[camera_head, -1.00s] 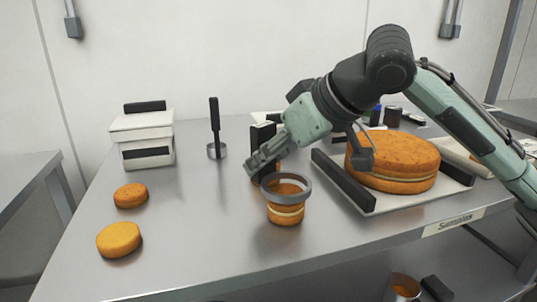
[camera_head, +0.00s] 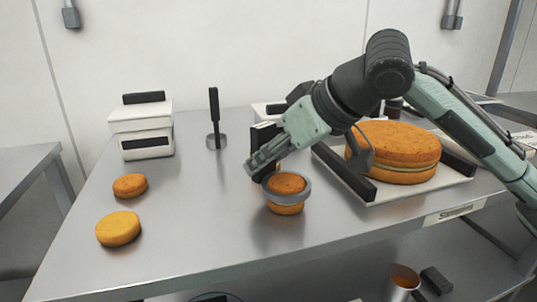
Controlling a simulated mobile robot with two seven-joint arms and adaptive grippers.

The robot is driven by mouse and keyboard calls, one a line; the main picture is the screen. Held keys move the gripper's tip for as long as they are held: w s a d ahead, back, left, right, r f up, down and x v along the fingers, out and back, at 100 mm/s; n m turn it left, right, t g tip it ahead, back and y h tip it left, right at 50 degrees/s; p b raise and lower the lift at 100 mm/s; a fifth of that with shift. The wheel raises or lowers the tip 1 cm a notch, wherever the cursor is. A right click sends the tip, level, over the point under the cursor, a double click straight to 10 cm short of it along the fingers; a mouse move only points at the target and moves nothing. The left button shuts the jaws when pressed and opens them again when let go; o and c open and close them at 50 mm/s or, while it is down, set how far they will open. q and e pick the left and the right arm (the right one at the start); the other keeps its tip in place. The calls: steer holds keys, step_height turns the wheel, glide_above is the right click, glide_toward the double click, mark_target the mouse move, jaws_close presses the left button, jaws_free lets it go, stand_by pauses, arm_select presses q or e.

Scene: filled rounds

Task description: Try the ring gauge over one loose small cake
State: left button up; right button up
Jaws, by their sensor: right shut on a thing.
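My right gripper (camera_head: 264,167) is shut on the ring gauge, a grey metal ring (camera_head: 304,191). The ring sits around the upper part of a small filled cake (camera_head: 286,209) on the steel table. The cake's orange-brown top shows inside the ring, and its lower layer shows below. I cannot tell whether ring and cake touch. Two more small rounds, one darker (camera_head: 130,186) and one yellower (camera_head: 118,229), lie apart on the left of the table. My left gripper is out of view.
A large filled cake (camera_head: 398,140) sits on a white tray with black bars (camera_head: 343,174) to the right, under my right arm. A white box (camera_head: 142,130) and a black-handled tool (camera_head: 215,118) stand at the back left. The front middle table is clear.

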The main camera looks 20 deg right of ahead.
mark_target(268, 174)
steer(key=shift+f+b, duration=0.5)
steer(key=shift+f, duration=1.05)
steer(key=shift+r, duration=0.1)
stand_by(1.0)
steer(key=shift+r+p, duration=1.25)
steer(key=shift+r, duration=3.6)
